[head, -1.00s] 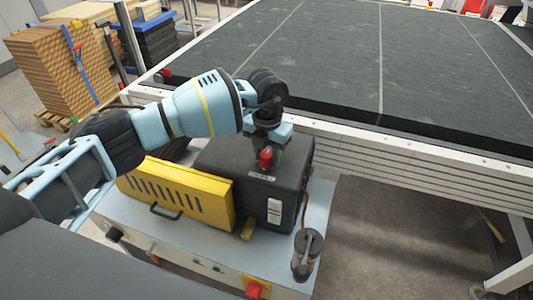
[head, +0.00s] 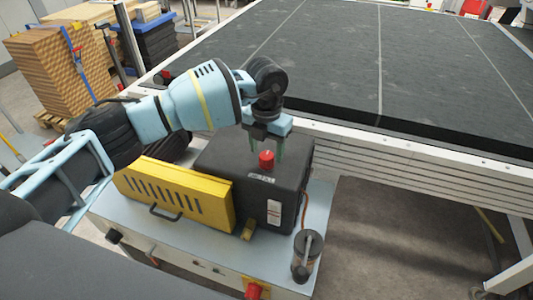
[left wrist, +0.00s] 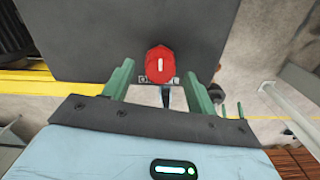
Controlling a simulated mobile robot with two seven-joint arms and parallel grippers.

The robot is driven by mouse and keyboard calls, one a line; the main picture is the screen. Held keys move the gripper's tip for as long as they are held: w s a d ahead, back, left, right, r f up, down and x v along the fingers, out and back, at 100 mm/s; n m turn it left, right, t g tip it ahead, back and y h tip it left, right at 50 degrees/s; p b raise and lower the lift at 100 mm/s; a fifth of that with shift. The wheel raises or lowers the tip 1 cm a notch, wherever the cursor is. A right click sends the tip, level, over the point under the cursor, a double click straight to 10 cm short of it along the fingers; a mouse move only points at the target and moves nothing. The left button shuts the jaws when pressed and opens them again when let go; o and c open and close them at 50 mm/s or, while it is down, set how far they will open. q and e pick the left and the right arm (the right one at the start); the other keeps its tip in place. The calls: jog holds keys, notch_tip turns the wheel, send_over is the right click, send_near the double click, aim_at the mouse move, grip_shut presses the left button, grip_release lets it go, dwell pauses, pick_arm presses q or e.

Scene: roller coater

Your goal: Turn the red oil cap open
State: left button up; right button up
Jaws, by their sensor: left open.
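The red oil cap (head: 266,160) stands on top of the black box-shaped unit (head: 225,158), just behind a small white label. My left gripper (head: 266,147) is open, its green fingers pointing down just behind the cap in the head view. In the left wrist view the cap (left wrist: 160,64) shows a white mark and sits centred between the two green fingers (left wrist: 160,75), near their tips. A gap shows on both sides of it, so the fingers do not grip it. My right gripper is not in view.
A yellow slotted cover (head: 175,197) with a handle is at the unit's left. A small cylinder with a lever (head: 306,255) stands at the front right of the grey cabinet top. A large dark-topped table (head: 350,60) lies behind my left gripper.

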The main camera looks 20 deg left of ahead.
aim_at(266, 155)
pick_arm(q)
jog(key=shift+r, duration=2.6)
